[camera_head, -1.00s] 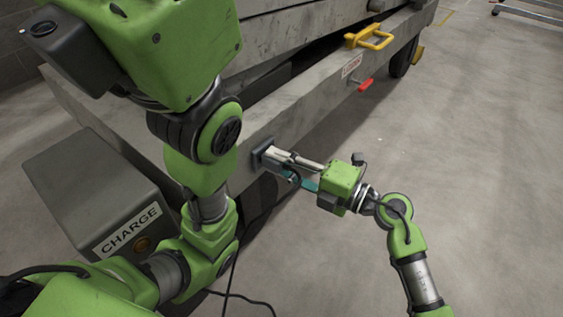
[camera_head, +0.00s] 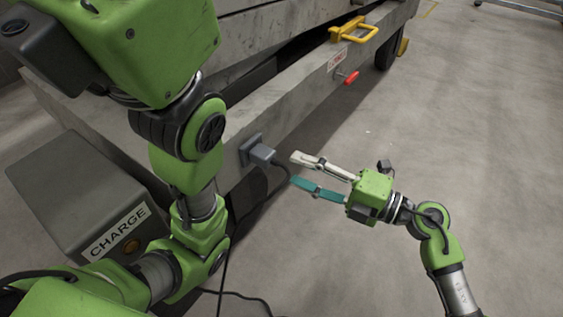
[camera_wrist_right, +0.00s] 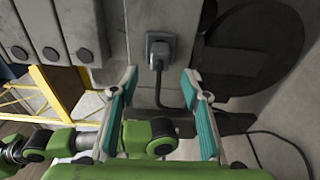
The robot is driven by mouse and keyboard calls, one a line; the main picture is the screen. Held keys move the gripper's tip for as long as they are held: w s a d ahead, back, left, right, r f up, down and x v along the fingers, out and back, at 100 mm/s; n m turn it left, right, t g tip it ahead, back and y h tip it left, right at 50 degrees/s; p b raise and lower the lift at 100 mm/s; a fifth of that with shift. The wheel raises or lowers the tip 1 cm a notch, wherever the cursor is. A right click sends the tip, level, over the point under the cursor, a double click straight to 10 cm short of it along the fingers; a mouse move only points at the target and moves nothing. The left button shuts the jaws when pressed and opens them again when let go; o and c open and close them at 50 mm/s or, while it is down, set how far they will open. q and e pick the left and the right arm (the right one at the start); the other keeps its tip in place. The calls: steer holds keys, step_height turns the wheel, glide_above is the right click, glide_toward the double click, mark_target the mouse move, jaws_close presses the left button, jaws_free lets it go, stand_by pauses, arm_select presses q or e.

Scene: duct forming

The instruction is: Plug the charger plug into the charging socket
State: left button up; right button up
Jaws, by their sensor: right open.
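The grey charger plug (camera_head: 262,154) sits in the charging socket (camera_head: 246,150) on the side of the grey lift platform. Its black cable hangs from the plug down to the floor. In the right wrist view the plug (camera_wrist_right: 157,62) and the socket plate (camera_wrist_right: 161,44) show ahead of the fingers. My right gripper (camera_head: 293,170) is open and empty, a short distance to the right of the plug and apart from it. Its fingers also show spread in the right wrist view (camera_wrist_right: 160,82). My left arm fills the left of the head view; I cannot make out its gripper.
A grey box marked CHARGE (camera_head: 75,190) stands at the left. A yellow handle (camera_head: 355,32) and a red lever (camera_head: 351,77) stick out from the platform. The cable (camera_head: 228,265) runs along the floor.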

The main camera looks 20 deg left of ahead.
steer(key=v, duration=0.3)
steer(key=shift+d, duration=0.1)
steer(key=shift+r, duration=0.1)
stand_by(0.3)
